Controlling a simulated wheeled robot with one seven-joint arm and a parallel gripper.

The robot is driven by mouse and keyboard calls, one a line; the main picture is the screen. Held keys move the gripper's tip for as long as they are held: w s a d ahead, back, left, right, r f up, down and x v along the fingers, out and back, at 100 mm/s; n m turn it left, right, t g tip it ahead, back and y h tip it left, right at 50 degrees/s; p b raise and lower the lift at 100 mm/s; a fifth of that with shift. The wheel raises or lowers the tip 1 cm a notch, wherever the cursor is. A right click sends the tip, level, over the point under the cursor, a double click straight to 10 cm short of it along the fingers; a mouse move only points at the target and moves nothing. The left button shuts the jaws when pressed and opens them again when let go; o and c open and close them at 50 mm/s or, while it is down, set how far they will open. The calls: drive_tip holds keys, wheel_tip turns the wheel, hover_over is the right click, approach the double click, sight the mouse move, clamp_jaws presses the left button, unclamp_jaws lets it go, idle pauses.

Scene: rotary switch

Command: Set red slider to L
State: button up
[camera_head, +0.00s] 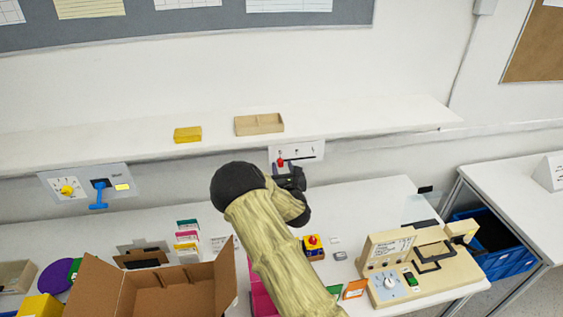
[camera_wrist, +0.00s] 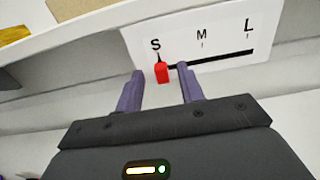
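The red slider (camera_wrist: 162,73) is at the S end of a black slot on a white panel (camera_wrist: 225,30) marked S, M and L. L is at the right end of the slot. My gripper (camera_wrist: 160,78) is open, with one finger to the left of the slider and one to the right, and a visible gap on each side. In the head view the red slider (camera_head: 280,162) shows at the left part of the wall panel (camera_head: 305,151), with my gripper (camera_head: 290,177) just below it, partly hidden by my arm.
A shelf (camera_head: 350,118) runs above the panel, holding a wooden tray (camera_head: 259,124) and a yellow box (camera_head: 187,134). Below, the table holds an open cardboard box (camera_head: 100,290), a red button box (camera_head: 313,246) and a beige machine (camera_head: 415,262). A dial panel (camera_head: 85,183) is at left.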

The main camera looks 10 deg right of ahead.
drive_tip(key=shift+w, duration=0.8)
drive_tip(key=shift+c, duration=0.5)
clamp_jaws()
drive_tip(key=shift+d, duration=0.1)
